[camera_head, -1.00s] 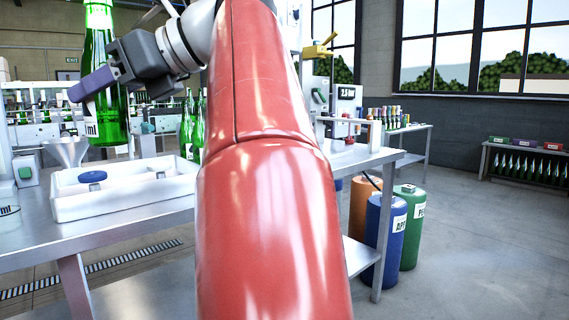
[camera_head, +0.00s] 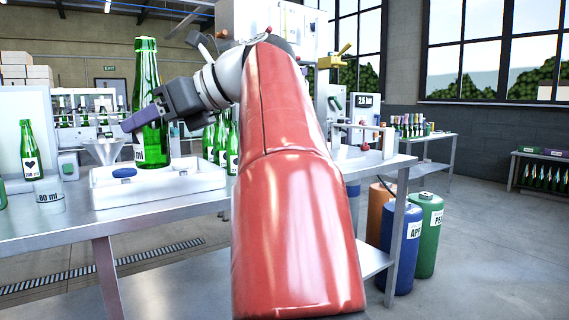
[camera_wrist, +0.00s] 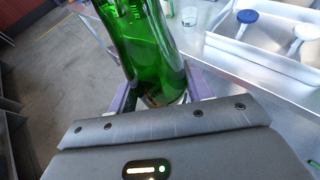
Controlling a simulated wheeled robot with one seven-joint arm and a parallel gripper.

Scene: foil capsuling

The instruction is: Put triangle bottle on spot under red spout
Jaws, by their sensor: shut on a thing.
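A green glass bottle (camera_head: 151,75) with a white label at its lower part is upright in my gripper (camera_head: 148,116). The label's mark is hidden, so I cannot tell whether it is a triangle. In the wrist view the bottle (camera_wrist: 140,45) stands between the purple fingers of my gripper (camera_wrist: 160,92), which are shut on it. In the head view its base overlaps the white tray; I cannot tell whether it touches it. A small red part (camera_head: 365,147) shows on the bench right of my arm; I cannot tell whether it is the red spout. The spot under it is not clearly seen.
The white tray (camera_head: 208,181) on the metal table (camera_head: 150,222) holds a blue-topped piece (camera_head: 124,173). Left are a funnel (camera_head: 106,150), a heart-label bottle (camera_head: 31,152) and an 80 ml beaker (camera_head: 49,194). Several green bottles (camera_head: 209,140) stand behind the tray.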

